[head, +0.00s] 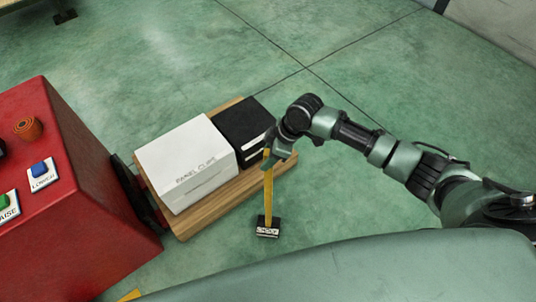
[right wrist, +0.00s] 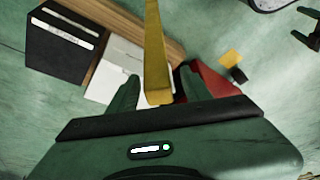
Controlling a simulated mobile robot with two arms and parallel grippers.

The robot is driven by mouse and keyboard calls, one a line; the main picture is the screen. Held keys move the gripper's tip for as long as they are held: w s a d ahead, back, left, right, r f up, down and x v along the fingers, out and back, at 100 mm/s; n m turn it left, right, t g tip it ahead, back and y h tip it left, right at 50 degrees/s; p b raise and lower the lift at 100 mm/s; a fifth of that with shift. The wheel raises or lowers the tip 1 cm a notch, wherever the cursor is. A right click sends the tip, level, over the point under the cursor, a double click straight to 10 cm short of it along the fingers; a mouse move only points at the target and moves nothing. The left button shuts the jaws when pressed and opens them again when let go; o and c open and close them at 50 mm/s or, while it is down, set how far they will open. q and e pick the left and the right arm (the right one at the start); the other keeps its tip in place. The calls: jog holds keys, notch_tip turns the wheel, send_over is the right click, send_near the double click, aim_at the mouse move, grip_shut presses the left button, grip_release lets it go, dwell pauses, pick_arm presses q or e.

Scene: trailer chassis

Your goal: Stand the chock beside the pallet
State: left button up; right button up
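The chock has a black labelled base (head: 268,232) and a tall yellow handle (head: 268,195). It is upright, its base on or very near the floor just off the pallet's front edge. The wooden pallet (head: 215,212) carries a white box and a black box. My right gripper (head: 272,152) is at the top of the handle. In the right wrist view the handle (right wrist: 156,50) runs between the two fingers (right wrist: 160,74), with a gap showing on each side. The chock's base is out of that view. Dark prongs at that view's right edge may be my left gripper (right wrist: 304,27).
The white box (head: 185,165) and black box (head: 243,130) fill much of the pallet. A red control cabinet (head: 95,205) with buttons stands left of it. A yellow item (head: 131,296) shows at the lower left edge. Green floor behind and right of the pallet is clear.

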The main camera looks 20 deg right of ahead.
jog(key=v, duration=1.2)
jog(key=shift+s+r, duration=0.1)
